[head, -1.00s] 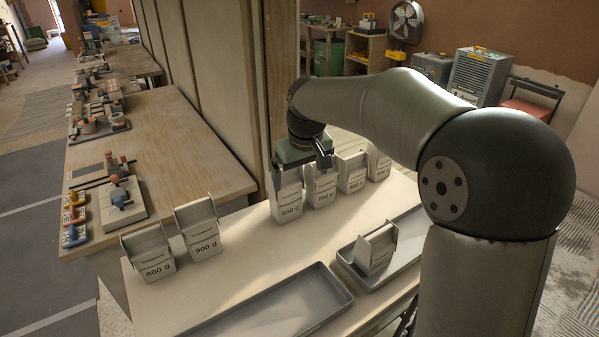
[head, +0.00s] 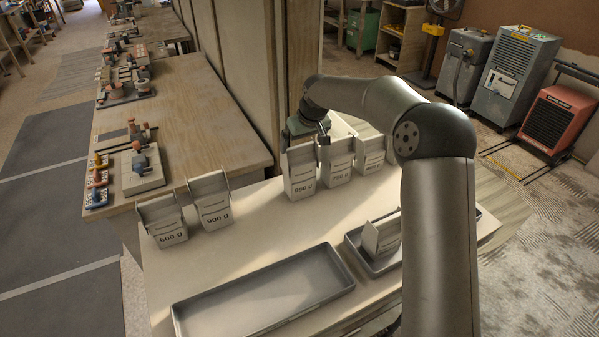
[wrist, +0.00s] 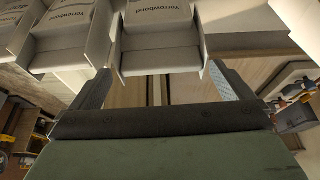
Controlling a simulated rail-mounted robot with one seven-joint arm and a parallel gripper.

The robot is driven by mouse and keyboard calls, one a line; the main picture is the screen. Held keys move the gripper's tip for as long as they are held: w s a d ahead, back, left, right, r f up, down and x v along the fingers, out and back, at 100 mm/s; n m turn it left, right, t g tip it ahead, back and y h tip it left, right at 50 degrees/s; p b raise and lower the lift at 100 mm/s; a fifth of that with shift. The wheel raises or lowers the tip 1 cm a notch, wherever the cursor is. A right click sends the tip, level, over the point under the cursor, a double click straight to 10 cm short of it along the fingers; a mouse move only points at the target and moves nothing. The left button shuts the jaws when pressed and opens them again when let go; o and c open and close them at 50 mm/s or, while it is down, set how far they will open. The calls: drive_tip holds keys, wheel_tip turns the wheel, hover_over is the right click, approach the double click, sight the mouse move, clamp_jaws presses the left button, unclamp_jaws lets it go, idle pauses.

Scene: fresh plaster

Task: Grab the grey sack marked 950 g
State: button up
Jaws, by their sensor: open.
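The grey sack marked 950 g (head: 300,180) stands upright on the pale table, leftmost of the back row. My gripper (head: 306,132) is at its far side in the head view, near its top; the sack and my arm partly hide the fingers.
Close to the right stand a sack that looks like 750 g (head: 338,168) and another (head: 368,155). Two sacks (head: 163,222) (head: 213,205) stand at the left. A long empty tray (head: 265,292) lies in front. A smaller tray (head: 368,263) holds a sack (head: 382,237).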

sight(301, 147)
drive_tip(key=shift+p+x, duration=0.9)
drive_tip(key=shift+x, duration=2.05)
drive_tip(key=shift+s, duration=0.1)
drive_tip(key=c, duration=1.3)
drive_tip(key=shift+a+r, duration=0.1)
drive_tip(key=shift+c, duration=1)
drive_tip(key=shift+r, duration=0.1)
